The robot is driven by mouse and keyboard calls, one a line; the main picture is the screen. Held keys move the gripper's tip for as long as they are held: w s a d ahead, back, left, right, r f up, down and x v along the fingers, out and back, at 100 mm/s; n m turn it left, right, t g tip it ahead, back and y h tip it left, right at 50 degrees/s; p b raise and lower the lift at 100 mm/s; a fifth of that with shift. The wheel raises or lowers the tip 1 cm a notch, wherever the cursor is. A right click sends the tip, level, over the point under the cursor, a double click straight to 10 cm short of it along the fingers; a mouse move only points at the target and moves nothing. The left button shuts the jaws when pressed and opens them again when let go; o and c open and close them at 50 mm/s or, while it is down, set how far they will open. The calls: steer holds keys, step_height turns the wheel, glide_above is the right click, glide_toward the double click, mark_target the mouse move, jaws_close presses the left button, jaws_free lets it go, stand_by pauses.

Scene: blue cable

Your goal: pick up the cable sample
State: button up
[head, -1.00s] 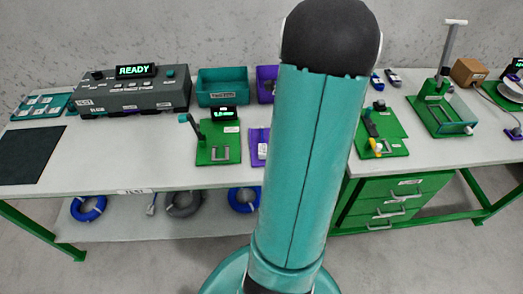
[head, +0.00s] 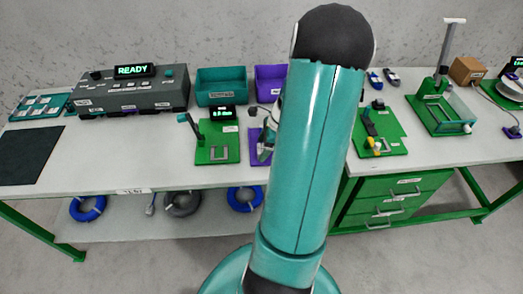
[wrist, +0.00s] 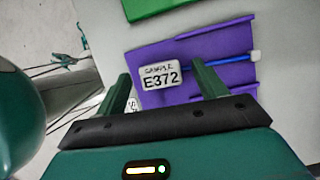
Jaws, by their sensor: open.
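The cable sample is a short blue cable (wrist: 234,58) with a white end piece (wrist: 257,55), lying across a purple holder (wrist: 215,42) in the wrist view. A white tag reading "SAMPLE E372" (wrist: 160,76) sits on the cable's left part. My gripper (wrist: 160,69) is open, its two green fingers on either side of the tag in the picture. I cannot tell its height above the holder. In the head view the purple holder (head: 254,148) is mostly hidden by my arm, and the cable cannot be made out.
A green stand with a small display (head: 217,150) is left of the holder. Teal (head: 222,98) and purple (head: 270,72) bins are behind. A grey "READY" console (head: 130,97) stands farther left. Another green fixture (head: 395,135) is right of my arm.

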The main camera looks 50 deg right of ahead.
steer(key=c, duration=1.1)
steer(key=shift+r, duration=0.1)
